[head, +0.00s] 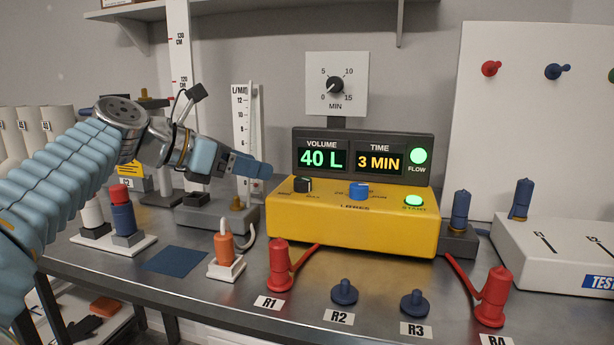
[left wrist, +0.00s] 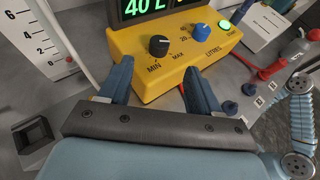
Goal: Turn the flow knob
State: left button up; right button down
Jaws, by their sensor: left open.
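The yellow box (head: 345,225) on the bench carries a black knob (head: 303,184) at its left and a blue knob (head: 359,190) near the middle. In the left wrist view the black knob (left wrist: 159,45) sits between the words MIN and MAX; neither knob is labelled flow. My left gripper (head: 258,168) is open and empty, just left of and above the black knob. In the left wrist view the knob lies ahead of the gap between its fingertips (left wrist: 156,72), apart from both. My right gripper is out of view.
The display (head: 362,155) reads 40 L and 3 MIN, with green FLOW and START lights. A tall L/MIN scale (head: 242,130) stands behind my left gripper. Red plugs R1 (head: 279,265) and R4 (head: 492,295) stand in front of the box, with blue plugs between them.

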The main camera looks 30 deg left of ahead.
aim_at(301, 179)
pick_arm(q)
jog(key=x, duration=1.1)
jog(key=shift+f, duration=0.1)
jog(key=shift+s, duration=0.1)
jog(key=shift+c, duration=0.3)
jog(key=c, duration=1)
